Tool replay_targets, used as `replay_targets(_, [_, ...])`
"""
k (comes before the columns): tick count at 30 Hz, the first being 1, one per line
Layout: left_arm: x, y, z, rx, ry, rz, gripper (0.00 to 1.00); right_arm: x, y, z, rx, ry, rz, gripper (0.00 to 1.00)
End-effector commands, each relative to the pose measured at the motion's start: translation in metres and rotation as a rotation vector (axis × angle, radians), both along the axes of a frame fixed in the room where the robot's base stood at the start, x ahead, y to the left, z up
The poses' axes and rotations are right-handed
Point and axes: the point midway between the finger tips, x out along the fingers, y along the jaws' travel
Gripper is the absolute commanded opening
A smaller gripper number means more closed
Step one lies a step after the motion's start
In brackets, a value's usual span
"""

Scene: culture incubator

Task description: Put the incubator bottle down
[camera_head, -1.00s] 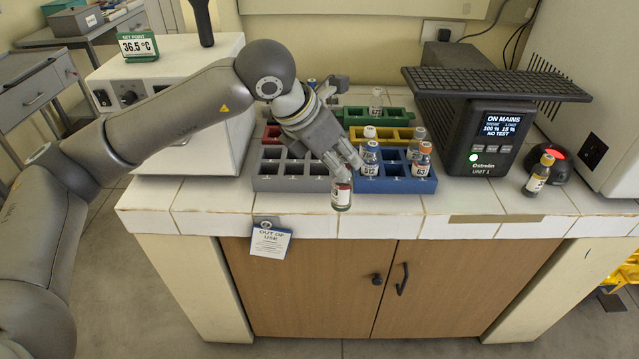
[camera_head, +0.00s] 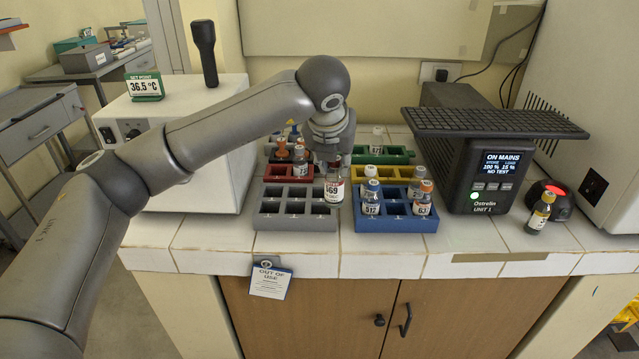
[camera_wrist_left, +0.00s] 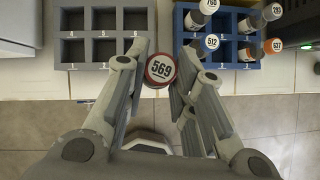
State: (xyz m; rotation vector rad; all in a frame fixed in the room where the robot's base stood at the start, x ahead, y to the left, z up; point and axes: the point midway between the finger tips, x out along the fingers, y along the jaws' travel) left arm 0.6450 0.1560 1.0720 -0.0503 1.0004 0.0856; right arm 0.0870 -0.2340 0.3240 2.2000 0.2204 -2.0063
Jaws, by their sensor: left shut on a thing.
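The incubator bottle (camera_head: 334,189) is a small vial labelled 569, with a red-ringed cap (camera_wrist_left: 160,69) seen from above in the left wrist view. My left gripper (camera_head: 331,168) is shut on it, with a finger on each side (camera_wrist_left: 160,80). The bottle hangs upright, appearing above the gap between the grey rack (camera_head: 297,206) and the blue rack (camera_head: 395,224). The grey rack's visible pockets are empty. The blue rack holds several bottles, including 512 (camera_head: 371,198) and an orange-capped one (camera_head: 424,198). My right gripper is out of view.
Red (camera_head: 289,172), yellow (camera_head: 390,173) and green (camera_head: 398,155) racks stand behind. The black power unit (camera_head: 490,170) is right of the racks. An OUT OF USE tag (camera_head: 270,281) hangs at the counter front.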

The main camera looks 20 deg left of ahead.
Motion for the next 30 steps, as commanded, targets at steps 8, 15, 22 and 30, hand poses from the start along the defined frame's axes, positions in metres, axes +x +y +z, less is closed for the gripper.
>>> replay_targets(8, [0.028, 0.032, -0.047, 0.0, 0.001, 0.0, 0.0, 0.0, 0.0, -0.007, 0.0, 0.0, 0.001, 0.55])
replay_targets(15, [0.036, 0.04, -0.059, 0.0, 0.0, -0.001, 0.0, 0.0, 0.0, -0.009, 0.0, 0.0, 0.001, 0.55])
replay_targets(22, [0.038, 0.043, -0.093, 0.002, 0.001, -0.003, 0.0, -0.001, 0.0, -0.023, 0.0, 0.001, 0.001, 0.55])
replay_targets(30, [0.038, 0.043, -0.095, 0.001, 0.001, -0.002, 0.0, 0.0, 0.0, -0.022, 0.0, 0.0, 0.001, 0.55])
